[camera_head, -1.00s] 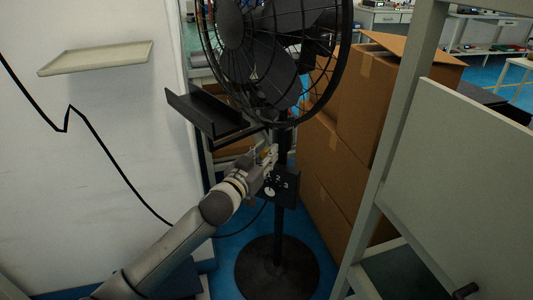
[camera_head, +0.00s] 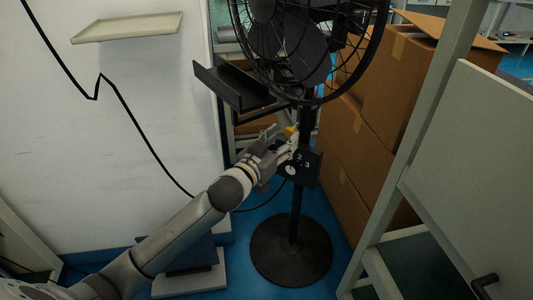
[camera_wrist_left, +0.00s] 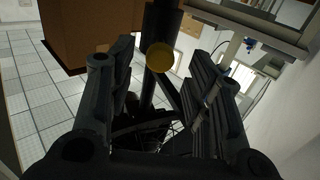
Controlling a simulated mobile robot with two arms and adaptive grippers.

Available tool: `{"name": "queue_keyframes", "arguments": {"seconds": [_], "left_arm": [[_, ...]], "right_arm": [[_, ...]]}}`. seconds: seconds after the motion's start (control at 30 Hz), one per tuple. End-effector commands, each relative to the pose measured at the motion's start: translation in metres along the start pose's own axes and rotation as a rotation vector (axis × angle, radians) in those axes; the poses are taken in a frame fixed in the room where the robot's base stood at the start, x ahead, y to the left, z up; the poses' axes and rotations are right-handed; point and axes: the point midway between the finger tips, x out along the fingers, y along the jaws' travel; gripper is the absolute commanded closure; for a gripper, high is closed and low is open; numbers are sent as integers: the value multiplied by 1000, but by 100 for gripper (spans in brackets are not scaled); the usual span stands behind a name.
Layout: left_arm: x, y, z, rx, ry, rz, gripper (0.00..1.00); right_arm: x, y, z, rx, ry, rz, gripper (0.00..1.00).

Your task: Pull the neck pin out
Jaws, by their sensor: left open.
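The neck pin shows as a small yellow knob (camera_head: 291,130) on the neck of the black standing fan (camera_head: 297,215), just above its control box (camera_head: 302,168). In the left wrist view the knob is a round yellow disc (camera_wrist_left: 159,57) in front of the dark pole. My left gripper (camera_head: 284,142) is open at the fan neck, beside the knob. In the wrist view its two dark fingers (camera_wrist_left: 160,66) stand on either side of the disc, with gaps visible. The pin's shaft is hidden behind the knob. My right gripper is not in view.
A black tray-like shelf (camera_head: 235,87) sits left of the neck, above my left arm. The fan cage (camera_head: 345,75) hangs above. Stacked cardboard boxes (camera_head: 345,165) stand behind right, and a grey frame (camera_head: 425,130) is at right. A white wall (camera_head: 100,150) is at left.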

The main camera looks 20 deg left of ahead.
Motion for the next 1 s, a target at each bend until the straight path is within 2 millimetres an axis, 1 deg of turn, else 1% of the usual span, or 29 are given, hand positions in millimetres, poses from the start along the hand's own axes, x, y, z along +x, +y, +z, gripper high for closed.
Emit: {"name": "queue_keyframes", "arguments": {"seconds": [0.03,0.2,0.4,0.5,0.7,1.0], "left_arm": [[-10,0,1,1,-2,1,54],[-38,0,1,-1,-2,1,54],[-64,0,1,0,-3,1,54],[-74,0,1,0,-2,0,54],[-82,0,1,0,-1,0,54],[-83,0,0,0,-1,0,54]], "right_arm": [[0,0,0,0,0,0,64],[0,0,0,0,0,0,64],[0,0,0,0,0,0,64],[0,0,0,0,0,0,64],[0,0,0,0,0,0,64],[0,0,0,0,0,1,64]]}}
